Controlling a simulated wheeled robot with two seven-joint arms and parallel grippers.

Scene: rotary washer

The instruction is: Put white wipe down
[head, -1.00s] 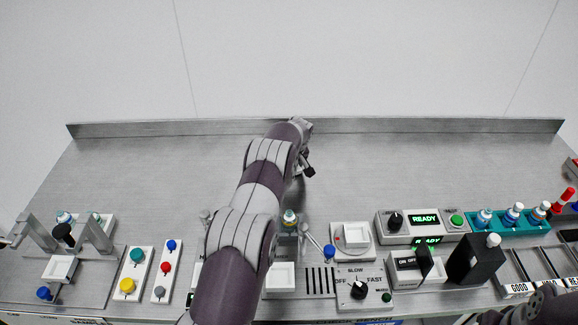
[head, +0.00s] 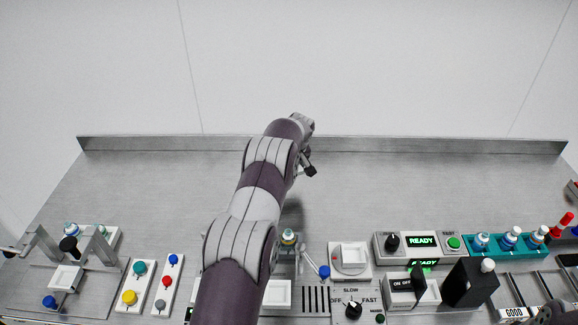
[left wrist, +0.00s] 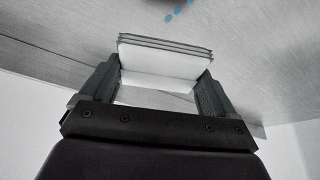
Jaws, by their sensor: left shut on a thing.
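The white wipe (left wrist: 165,60) is a flat, layered white piece with grey edges, held between the two fingers of my left gripper (left wrist: 160,85) in the left wrist view. In the head view my left gripper (head: 309,170) is over the bare back part of the metal worktop, partly hidden by its own wrist, and the wipe cannot be made out there. The gap between wipe and worktop cannot be told.
A bare stretch of worktop (head: 430,190) lies right of my left gripper, with a low back rim (head: 400,147).

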